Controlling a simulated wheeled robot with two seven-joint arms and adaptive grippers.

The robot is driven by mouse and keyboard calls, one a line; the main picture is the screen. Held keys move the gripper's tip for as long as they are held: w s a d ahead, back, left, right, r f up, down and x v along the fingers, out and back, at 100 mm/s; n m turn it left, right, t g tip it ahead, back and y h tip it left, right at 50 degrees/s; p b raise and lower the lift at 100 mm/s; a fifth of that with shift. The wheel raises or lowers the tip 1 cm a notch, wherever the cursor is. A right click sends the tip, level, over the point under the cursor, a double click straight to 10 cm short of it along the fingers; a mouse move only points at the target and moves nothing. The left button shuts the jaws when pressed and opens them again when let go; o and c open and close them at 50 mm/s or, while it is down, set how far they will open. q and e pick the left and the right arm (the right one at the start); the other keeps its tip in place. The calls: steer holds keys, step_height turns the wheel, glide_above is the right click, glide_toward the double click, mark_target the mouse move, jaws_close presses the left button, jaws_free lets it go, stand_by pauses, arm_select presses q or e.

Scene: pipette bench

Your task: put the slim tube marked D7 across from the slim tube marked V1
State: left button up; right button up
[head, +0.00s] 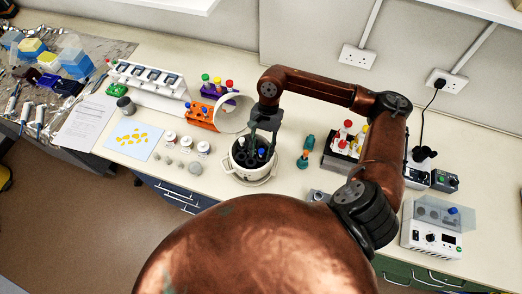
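A round white centrifuge (249,177) with a dark rotor stands in the middle of the bench. My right gripper (260,148) points down into its opening, with its two fingers apart. A blue-capped tube (262,153) shows in the rotor between or just behind the fingertips; I cannot tell whether they grip it. The fingers hide part of the rotor. Other capped tubes stand in a purple rack (232,100) and an orange rack (203,124) behind to the left. No markings are readable, so I cannot tell which tubes are D7 and V1. My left gripper is not in view.
White jars (203,148) and small grey weights stand left of the centrifuge. A grey-white device (432,228) stands at the right.

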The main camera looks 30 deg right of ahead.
steer(key=v, duration=1.2)
stand_by(0.5)
